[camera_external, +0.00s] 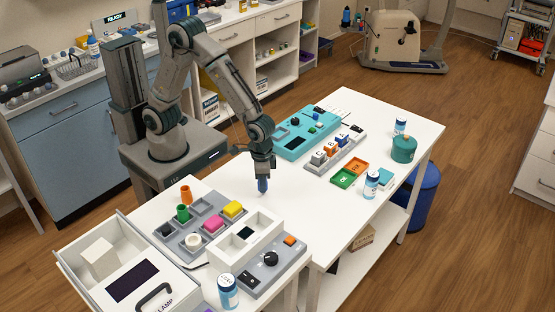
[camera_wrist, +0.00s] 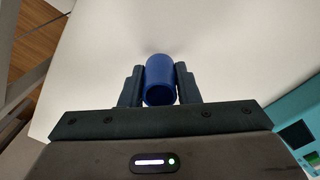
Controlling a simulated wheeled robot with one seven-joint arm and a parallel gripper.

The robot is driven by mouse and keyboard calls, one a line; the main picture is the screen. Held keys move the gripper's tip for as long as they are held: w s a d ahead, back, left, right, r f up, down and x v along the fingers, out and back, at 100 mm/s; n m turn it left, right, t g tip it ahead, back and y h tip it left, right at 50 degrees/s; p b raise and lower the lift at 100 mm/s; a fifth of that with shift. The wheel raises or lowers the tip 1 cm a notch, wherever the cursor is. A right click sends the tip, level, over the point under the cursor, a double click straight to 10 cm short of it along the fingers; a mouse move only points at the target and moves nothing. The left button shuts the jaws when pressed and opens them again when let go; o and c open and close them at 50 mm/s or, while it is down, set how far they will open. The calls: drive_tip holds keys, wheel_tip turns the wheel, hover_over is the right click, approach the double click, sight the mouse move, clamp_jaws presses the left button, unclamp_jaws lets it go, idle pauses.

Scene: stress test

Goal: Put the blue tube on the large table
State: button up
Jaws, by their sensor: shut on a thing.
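My gripper (camera_external: 263,176) points down over the near-middle part of the large white table (camera_external: 330,199). It is shut on the blue tube (camera_external: 262,186). In the wrist view the blue tube (camera_wrist: 160,80) sits between the two dark fingers of my gripper (camera_wrist: 160,87), with its open round end facing the camera. The white table top (camera_wrist: 230,50) lies behind it. The tube's lower end is close to the table top; I cannot tell whether it touches.
A grey board (camera_external: 190,242) with coloured pieces, a white box (camera_external: 240,240) and a grey control panel (camera_external: 275,268) lie at the near side. A teal panel (camera_external: 296,145), a labelled block rack (camera_external: 336,153) and green and orange trays (camera_external: 350,173) lie beyond. The table middle between is clear.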

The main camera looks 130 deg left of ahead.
drive_tip(key=shift+f, duration=1.1)
drive_tip(key=shift+f, duration=0.15)
drive_tip(key=o, duration=0.9)
drive_tip(key=shift+o, duration=0.2)
